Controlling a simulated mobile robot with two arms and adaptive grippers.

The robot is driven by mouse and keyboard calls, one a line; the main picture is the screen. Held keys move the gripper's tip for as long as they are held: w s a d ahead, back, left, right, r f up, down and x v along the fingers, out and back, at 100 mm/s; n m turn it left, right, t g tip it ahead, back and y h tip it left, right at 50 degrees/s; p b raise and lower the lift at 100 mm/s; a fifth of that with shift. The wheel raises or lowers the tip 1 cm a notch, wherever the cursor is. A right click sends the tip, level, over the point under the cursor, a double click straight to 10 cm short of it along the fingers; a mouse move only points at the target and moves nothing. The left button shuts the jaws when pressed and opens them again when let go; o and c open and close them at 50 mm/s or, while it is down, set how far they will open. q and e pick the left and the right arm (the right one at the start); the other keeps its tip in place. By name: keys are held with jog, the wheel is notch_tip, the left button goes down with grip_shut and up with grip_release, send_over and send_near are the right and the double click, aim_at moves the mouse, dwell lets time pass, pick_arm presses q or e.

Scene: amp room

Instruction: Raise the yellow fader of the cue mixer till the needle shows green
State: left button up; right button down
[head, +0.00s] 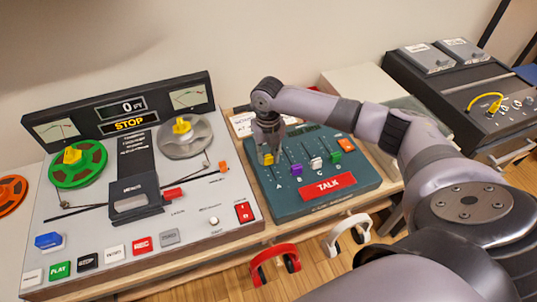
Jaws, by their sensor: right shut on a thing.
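The cue mixer (345,187) is a teal panel with a row of coloured faders and a red TALK bar. Its yellow fader (268,159) is the leftmost one, above the letter A. My right gripper (267,148) reaches in from the right, points down and is shut on the yellow fader cap, which it partly covers. Two needle meters sit on the tape machine, one at the left (56,130) and one at the right (187,98). Their needle readings are too small to tell. My left gripper is out of view.
Purple (296,169), white (315,163) and green (335,158) faders stand to the right of the yellow one. The tape machine (195,236) with reels and buttons fills the left. Red (275,259) and white headphones hang below the table edge.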

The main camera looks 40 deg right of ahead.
jog(key=shift+s+a, duration=0.15)
jog(key=shift+s, duration=0.5)
jog(key=c, duration=1.7)
grip_release()
jog(key=shift+s+r, duration=0.1)
jog(key=shift+s, duration=0.1)
jog(key=shift+o, duration=1.2)
jog(key=shift+w, duration=0.1)
jog(key=shift+o, duration=0.7)
jog(key=shift+w, duration=0.1)
jog(key=shift+r, duration=0.35)
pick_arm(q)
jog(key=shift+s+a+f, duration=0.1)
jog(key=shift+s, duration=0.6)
pick_arm(e)
notch_tip(320, 180, up, 11)
jog(key=shift+c, duration=0.2)
